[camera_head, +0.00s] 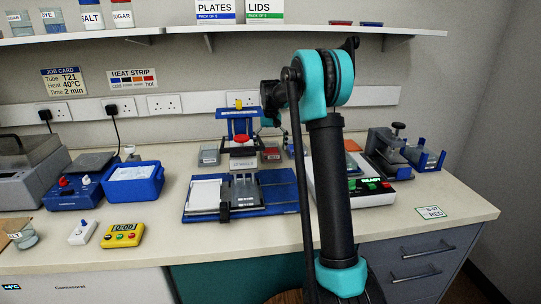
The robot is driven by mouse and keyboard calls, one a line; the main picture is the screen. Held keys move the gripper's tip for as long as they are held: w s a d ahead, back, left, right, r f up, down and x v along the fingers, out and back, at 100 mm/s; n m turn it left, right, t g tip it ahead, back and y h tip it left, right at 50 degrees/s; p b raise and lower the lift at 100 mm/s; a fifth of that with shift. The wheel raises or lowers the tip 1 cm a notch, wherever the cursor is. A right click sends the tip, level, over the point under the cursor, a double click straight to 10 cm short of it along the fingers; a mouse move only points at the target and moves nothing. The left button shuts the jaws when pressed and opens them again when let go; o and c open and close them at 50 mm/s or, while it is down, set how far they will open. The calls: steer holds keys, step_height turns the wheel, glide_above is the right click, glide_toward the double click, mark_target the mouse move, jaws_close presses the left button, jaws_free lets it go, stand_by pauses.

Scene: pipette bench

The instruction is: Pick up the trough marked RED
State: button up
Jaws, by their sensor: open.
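A small trough with a dark red front (271,154) stands on the bench, just right of the blue pipette station and left of my arm. Its lettering is too small to read. A grey trough (209,155) stands to the left of the station. A blue piece (291,150), partly hidden by my arm, is to the right of the red-fronted trough. My arm rises in front of the bench and bends back toward the station.
The blue pipette station (284,190) fills the bench middle. A white device reading READY (375,186) is right of my arm, with a clamp (388,146) beyond it. A blue box (133,184) and yellow timer (122,236) are left.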

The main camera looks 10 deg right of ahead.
steer(key=shift+f, duration=0.15)
steer(key=c, duration=1.3)
steer(key=shift+c, duration=0.2)
step_height(320, 180, up, 10)
steer(key=shift+r, duration=1.5)
